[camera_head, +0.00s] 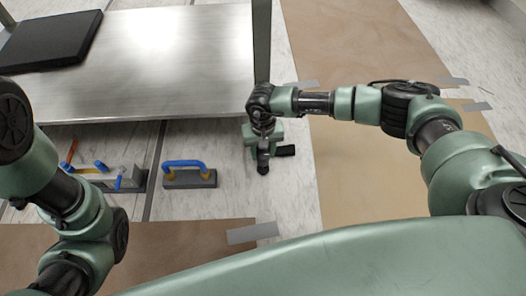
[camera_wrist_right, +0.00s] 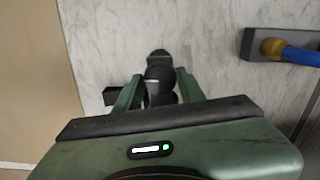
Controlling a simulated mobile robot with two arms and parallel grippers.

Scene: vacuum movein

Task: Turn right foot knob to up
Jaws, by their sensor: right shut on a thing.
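The right foot knob (camera_wrist_right: 159,76) is a dark, rounded piece low over the floor, between the green fingers of my right gripper (camera_wrist_right: 159,92) in the wrist view. The fingers stand on either side of it and are shut on it. In the head view my right gripper (camera_head: 264,140) points down beside the table's front right corner, and a dark end of the foot (camera_head: 263,166) shows below it. The gripper and wrist hide most of the foot, and I cannot tell which way the knob is turned. My left arm shows at the left, but its gripper is out of view.
The steel table (camera_head: 180,75) has a black flat box (camera_head: 50,40) on it and an upright post (camera_head: 262,45) at its right edge. A blue-handled block (camera_head: 190,178) and another blue-handled fixture (camera_head: 120,180) stand on the floor. Brown sheets (camera_head: 365,185) are taped down.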

